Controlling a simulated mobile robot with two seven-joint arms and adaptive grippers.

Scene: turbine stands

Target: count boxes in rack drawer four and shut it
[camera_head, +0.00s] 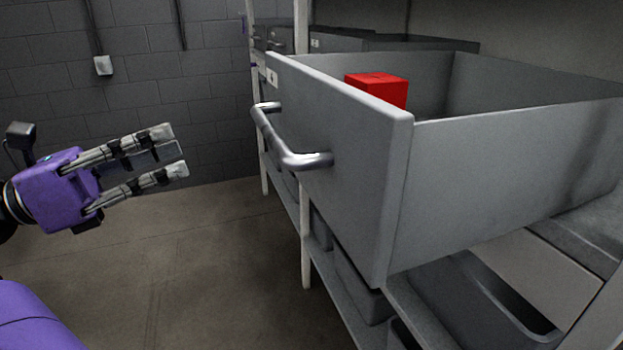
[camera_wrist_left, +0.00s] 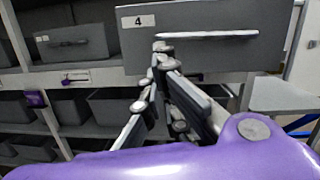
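The grey drawer (camera_head: 345,150) is pulled out of the rack, and one red box (camera_head: 378,88) shows inside it. Part of its floor is hidden behind the front panel and side wall. Its metal bar handle (camera_head: 290,140) faces left, towards my left gripper (camera_head: 177,151). That gripper is open and empty, left of the handle and apart from it, fingers pointing right. In the left wrist view the drawer front (camera_wrist_left: 190,58) carries a label "4" (camera_wrist_left: 138,20), with its handle (camera_wrist_left: 207,35) above and beyond the fingers. My right gripper is not in view.
The rack (camera_head: 304,225) holds further grey drawers and bins below and behind the open drawer. Neighbouring drawers (camera_wrist_left: 75,43) are shut at left in the left wrist view. The floor (camera_head: 200,260) left of the rack is clear up to the block wall (camera_head: 190,60).

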